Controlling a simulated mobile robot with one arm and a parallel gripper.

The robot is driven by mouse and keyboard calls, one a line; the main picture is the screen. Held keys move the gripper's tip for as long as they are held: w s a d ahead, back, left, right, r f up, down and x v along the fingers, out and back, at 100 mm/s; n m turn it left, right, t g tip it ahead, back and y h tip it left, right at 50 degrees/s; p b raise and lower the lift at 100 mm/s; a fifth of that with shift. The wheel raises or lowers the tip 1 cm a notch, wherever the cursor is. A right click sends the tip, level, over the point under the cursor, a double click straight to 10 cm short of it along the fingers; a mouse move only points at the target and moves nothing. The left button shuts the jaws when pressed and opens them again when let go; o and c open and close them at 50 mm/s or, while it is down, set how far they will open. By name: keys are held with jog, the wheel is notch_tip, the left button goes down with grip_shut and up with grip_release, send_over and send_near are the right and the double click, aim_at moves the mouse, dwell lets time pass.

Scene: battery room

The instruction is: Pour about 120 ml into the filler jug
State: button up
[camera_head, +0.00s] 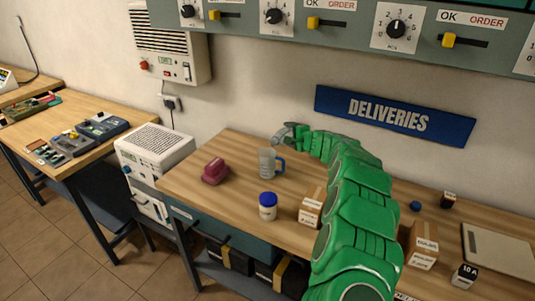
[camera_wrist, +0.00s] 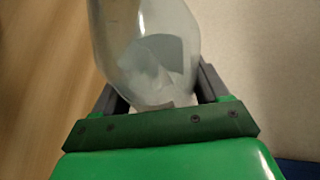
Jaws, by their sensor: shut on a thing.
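The filler jug (camera_head: 265,164), a small translucent jug with a blue handle on its right, stands upright on the wooden bench. My gripper (camera_head: 289,133) is at the end of my green arm, just above and behind the jug in the head view. In the wrist view my gripper (camera_wrist: 162,94) has its dark fingers on both sides of a clear, rounded vessel (camera_wrist: 150,40) and is shut on it. The vessel's mouth and tilt are hard to judge, and I cannot tell how much liquid it holds. No stream shows.
A dark pink object (camera_head: 215,172) lies left of the jug. A white jar with a blue lid (camera_head: 267,206) and a cardboard box (camera_head: 311,208) stand in front. More boxes (camera_head: 423,246) stand right of my arm. The wall with the blue DELIVERIES sign (camera_head: 394,117) is close behind.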

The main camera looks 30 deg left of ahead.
jog(key=shift+w+f+m+g, duration=0.1)
jog(key=shift+f+m+g, duration=0.3)
jog(key=shift+f, duration=0.45)
jog(key=shift+f+m, duration=0.2)
jog(key=shift+m, duration=0.1)
dwell(1.7)
